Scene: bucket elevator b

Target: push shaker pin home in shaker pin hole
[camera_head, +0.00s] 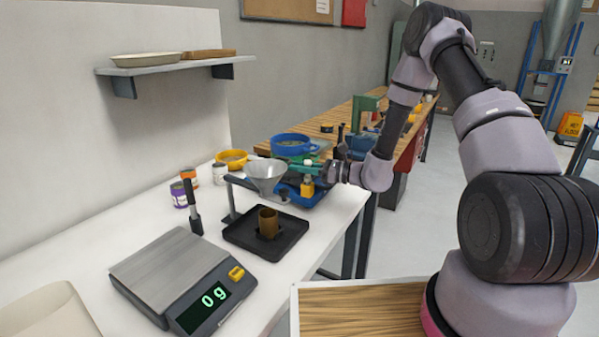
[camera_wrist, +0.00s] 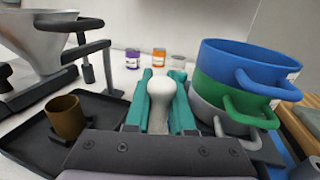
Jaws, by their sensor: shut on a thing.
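My gripper (camera_wrist: 160,88) has teal fingers on either side of a pale, round-topped piece (camera_wrist: 161,103) in the wrist view. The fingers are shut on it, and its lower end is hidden. It looks like the shaker pin, but I cannot be sure. In the head view my gripper (camera_head: 309,167) is just right of the grey funnel (camera_head: 265,172), above a blue base (camera_head: 298,196) with a small yellow block (camera_head: 307,186). I cannot make out the shaker pin hole in either view, nor how deep the piece sits.
A stack of blue, green and grey handled pans (camera_wrist: 225,85) stands close to my gripper's right in the wrist view. A black tray (camera_head: 254,250) holds a brown cup (camera_head: 268,222). A scale (camera_head: 180,279) reads 0 g. Small jars (camera_head: 179,194) stand by the wall.

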